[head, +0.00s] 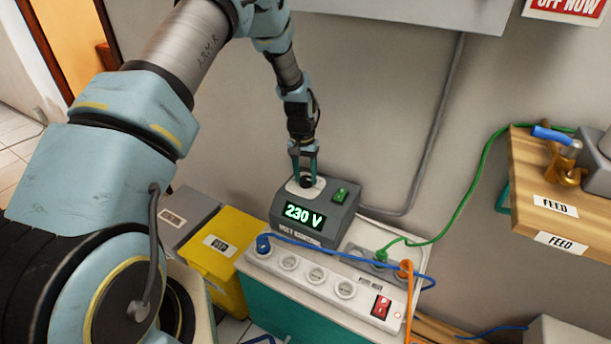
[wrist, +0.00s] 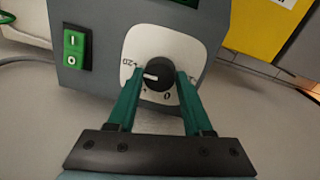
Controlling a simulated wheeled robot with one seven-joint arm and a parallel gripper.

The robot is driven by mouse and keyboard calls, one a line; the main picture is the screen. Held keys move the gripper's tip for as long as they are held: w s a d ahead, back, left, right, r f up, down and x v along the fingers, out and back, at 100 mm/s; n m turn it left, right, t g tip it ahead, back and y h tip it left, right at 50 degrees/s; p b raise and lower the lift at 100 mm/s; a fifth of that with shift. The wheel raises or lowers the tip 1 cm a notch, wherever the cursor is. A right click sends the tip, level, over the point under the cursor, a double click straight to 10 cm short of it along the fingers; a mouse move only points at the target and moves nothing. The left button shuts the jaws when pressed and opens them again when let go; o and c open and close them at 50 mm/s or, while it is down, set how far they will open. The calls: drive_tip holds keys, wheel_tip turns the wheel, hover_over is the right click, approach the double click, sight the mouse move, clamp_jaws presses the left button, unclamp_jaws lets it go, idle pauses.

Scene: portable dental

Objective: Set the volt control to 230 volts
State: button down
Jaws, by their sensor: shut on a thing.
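The volt control is a grey box (head: 318,219) on top of a white-topped unit, and its green display (head: 305,215) reads 230 V. Its black knob (wrist: 159,75) sits on a white dial plate (wrist: 197,57) with markings, of which a 0 shows. The knob's white pointer faces left in the wrist view. My gripper (head: 304,172) comes down on the box from above. In the wrist view my gripper (wrist: 156,82) has its two green fingers closed on either side of the knob. In the head view the fingers partly hide the knob.
A green rocker switch (wrist: 75,50) is beside the dial. A socket strip (head: 318,278) with a red switch (head: 381,307) and blue, green and orange cables lies in front of the box. A yellow bin (head: 216,262) is at left, a wooden shelf (head: 532,177) at right.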

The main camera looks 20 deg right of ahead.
sight(303, 178)
drive_tip(key=shift+c, duration=1.6)
unclamp_jaws()
wheel_tip(303, 178, up, 11)
drive_tip(key=shift+w+a+b, duration=0.25)
drive_tip(key=shift+b, duration=0.2)
drive_tip(key=shift+f, duration=0.1)
